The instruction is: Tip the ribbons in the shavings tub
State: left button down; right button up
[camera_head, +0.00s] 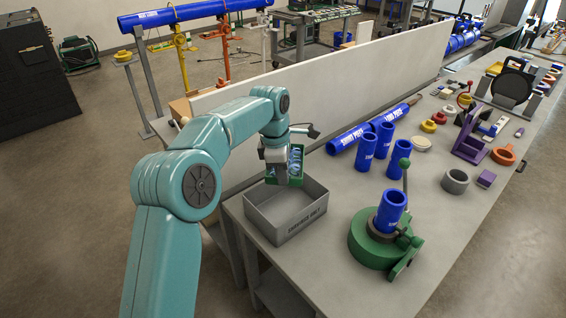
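The grey shavings tub (283,226), marked "shavings only", stands on the near left end of the bench and looks empty inside where I can see it. My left gripper (279,167) is above its back part, shut on a small green tray (296,179). The tray is tilted steeply, its open side facing right. Blue ribbons (295,161) show inside the tray. The fingertips are partly hidden by the wrist and tray. My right gripper is not in view.
A green clamp (373,246) holding a blue pipe piece stands right of the tub. Upright blue pipe pieces (366,152) and lying pipes (347,139) are behind it. A pale partition wall (330,85) runs along the bench's back. The front right bench top is clear.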

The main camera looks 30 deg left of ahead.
pick_arm(q)
notch_tip(320, 180, down, 7)
jog(key=t+h+b, duration=0.5)
jog(key=t+b, duration=0.9)
jog(key=b, duration=2.6)
jog(key=shift+d+m, duration=0.15)
jog(key=shift+m, duration=0.25)
jog(key=shift+r, duration=0.15)
dwell(1.0)
